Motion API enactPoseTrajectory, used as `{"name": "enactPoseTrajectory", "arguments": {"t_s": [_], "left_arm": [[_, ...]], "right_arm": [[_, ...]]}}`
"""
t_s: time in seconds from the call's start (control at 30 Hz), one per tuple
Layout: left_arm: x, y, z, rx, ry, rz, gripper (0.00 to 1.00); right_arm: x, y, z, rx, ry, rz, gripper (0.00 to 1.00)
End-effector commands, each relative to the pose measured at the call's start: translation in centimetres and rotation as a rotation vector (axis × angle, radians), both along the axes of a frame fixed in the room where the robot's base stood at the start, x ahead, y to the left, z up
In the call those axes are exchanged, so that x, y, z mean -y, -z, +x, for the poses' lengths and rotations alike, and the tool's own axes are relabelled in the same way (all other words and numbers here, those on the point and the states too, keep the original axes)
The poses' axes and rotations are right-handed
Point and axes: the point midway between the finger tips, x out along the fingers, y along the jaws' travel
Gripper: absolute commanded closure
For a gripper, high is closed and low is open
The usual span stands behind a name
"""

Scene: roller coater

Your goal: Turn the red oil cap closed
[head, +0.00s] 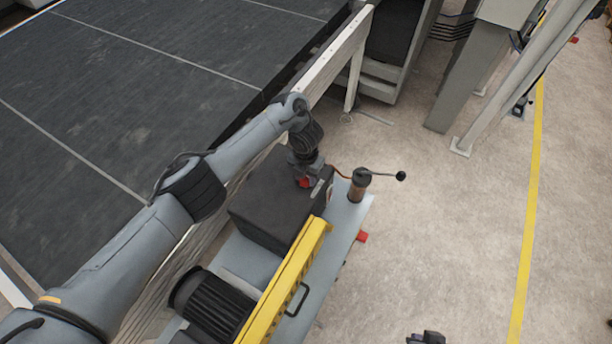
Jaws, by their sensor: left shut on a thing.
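The red oil cap (303,182) shows as a small red patch on top of a dark grey box (270,205). My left gripper (309,184) points down over the box top and is shut on the cap. The gripper and wrist hide most of the cap, so I cannot tell how far it is turned. A small dark piece at the bottom edge looks like the tip of my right gripper (427,338). Its jaws cannot be made out.
The box stands on a light blue-grey base (358,212) beside a yellow guard (285,285) and a ribbed black motor (212,303). A crank handle (362,180) rises close right of my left gripper. The large dark belt surface (130,90) fills the left. Open floor lies right.

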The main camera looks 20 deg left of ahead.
Motion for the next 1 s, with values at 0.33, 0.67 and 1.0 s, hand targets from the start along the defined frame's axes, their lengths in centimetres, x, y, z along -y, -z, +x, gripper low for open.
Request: {"name": "enactPoseTrajectory", "arguments": {"t_s": [0.33, 0.67, 1.0], "left_arm": [[0.01, -0.05, -0.01, 0.000, 0.033, 0.000, 0.89], [0.02, -0.05, 0.00, 0.000, 0.032, 0.000, 0.43], [0.02, -0.07, 0.02, 0.000, 0.030, 0.000, 0.33]], "right_arm": [[0.19, 0.08, -0.02, 0.000, -0.005, -0.008, 1.00], [0.24, 0.08, -0.02, 0.000, -0.006, -0.009, 1.00], [0.11, 0.04, 0.00, 0.001, -0.003, -0.005, 1.00]]}}
